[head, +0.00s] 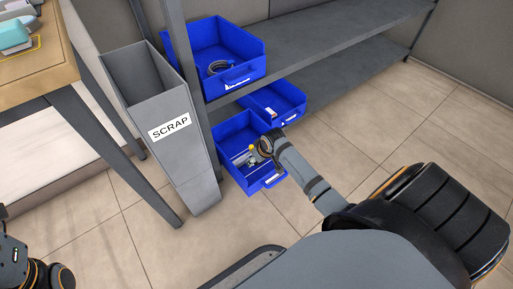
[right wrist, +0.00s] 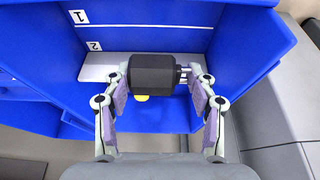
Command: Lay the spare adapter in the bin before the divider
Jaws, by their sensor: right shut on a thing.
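The spare adapter appears to be the black faceted cylinder with metal prongs at its right end (right wrist: 152,74) in the right wrist view. My right gripper (right wrist: 158,88) is shut on it, one purple-padded finger at each end. The gripper also shows in the head view (head: 258,152), over the lower blue bin (head: 228,133). In the right wrist view the bin's blue wall (right wrist: 150,12) surrounds the adapter. A light grey plate (right wrist: 98,66), perhaps the divider, crosses behind it. Whether the adapter touches the bin floor is unclear. My left gripper is out of view.
Labels 1 (right wrist: 78,16) and 2 (right wrist: 94,46) mark the bin. A yellow piece (right wrist: 142,98) shows beneath the adapter. A grey SCRAP bin (head: 160,110) stands left of the blue bins. An upper blue bin (head: 232,45) holds a coil; another blue bin (head: 285,97) sits behind.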

